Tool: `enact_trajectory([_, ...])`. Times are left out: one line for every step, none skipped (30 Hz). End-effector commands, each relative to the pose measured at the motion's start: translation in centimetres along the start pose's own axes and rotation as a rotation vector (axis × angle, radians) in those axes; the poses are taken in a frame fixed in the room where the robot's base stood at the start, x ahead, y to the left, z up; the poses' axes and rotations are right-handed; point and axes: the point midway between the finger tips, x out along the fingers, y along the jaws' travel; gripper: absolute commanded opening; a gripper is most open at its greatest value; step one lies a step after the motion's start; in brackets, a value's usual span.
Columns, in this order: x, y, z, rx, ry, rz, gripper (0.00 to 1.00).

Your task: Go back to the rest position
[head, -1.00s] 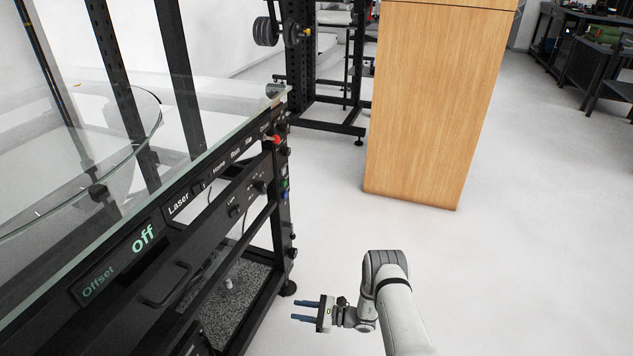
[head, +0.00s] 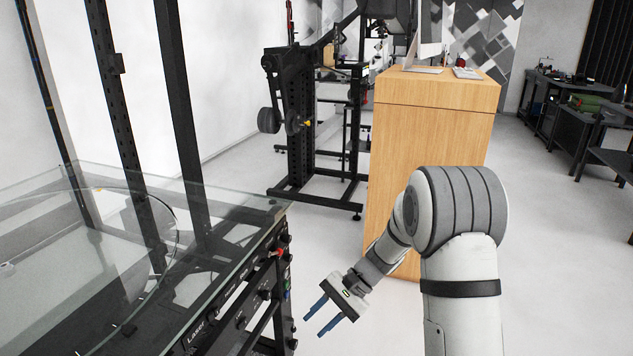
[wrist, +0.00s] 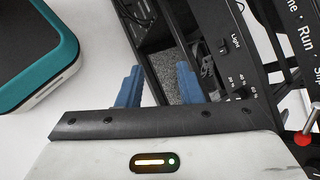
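My gripper (head: 322,318) is in the lower middle of the head view, to the right of the turntable rig and in front of the wooden cabinet. Its two blue fingers stand apart with nothing between them. In the wrist view the gripper (wrist: 157,88) also shows open and empty, with the rig's black frame behind it. The turntable rig (head: 232,318) stands at the left with a glass top (head: 225,215) and a black control panel along its side. The panel's "Light" marking and a red-tipped switch (wrist: 303,137) show in the wrist view.
A wooden cabinet (head: 435,130) stands behind my arm, with a monitor on top. A black stand (head: 310,195) is at the back, and dark benches (head: 560,110) are at the far right. A teal-and-dark object (wrist: 35,55) is at the wrist view's upper left. The floor at right is clear.

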Motion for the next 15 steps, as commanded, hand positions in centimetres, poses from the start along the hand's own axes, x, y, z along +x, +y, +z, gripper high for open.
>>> enact_trajectory([-2.5, -0.5, 2.9, -0.038, 0.039, 0.032, 0.33])
enact_trajectory([-3.5, -0.4, 4.0, -0.059, 0.062, 0.054, 0.33])
enact_trajectory([-4.7, -0.2, 5.6, -0.087, 0.092, 0.082, 0.33])
enact_trajectory([-5.6, 0.0, 6.7, -0.107, 0.114, 0.103, 0.33])
enact_trajectory([-6.5, 0.1, 7.8, -0.128, 0.138, 0.124, 0.33])
enact_trajectory([-7.7, 0.4, 9.3, -0.155, 0.168, 0.152, 0.33])
enact_trajectory([-8.5, 0.7, 10.4, -0.175, 0.191, 0.173, 0.33])
enact_trajectory([-9.4, 0.9, 11.4, -0.196, 0.216, 0.194, 0.33])
enact_trajectory([-10.5, 1.2, 12.8, -0.222, 0.247, 0.221, 0.33])
enact_trajectory([-11.3, 1.5, 13.9, -0.242, 0.271, 0.242, 0.33])
enact_trajectory([-12.2, 1.8, 14.9, -0.262, 0.296, 0.263, 0.33])
enact_trajectory([-13.2, 2.2, 16.2, -0.289, 0.328, 0.290, 0.33])
enact_trajectory([-14.0, 2.5, 17.2, -0.309, 0.353, 0.310, 0.33])
enact_trajectory([-14.8, 2.8, 18.2, -0.328, 0.378, 0.331, 0.33])
enact_trajectory([-15.8, 3.2, 19.5, -0.354, 0.411, 0.358, 0.33])
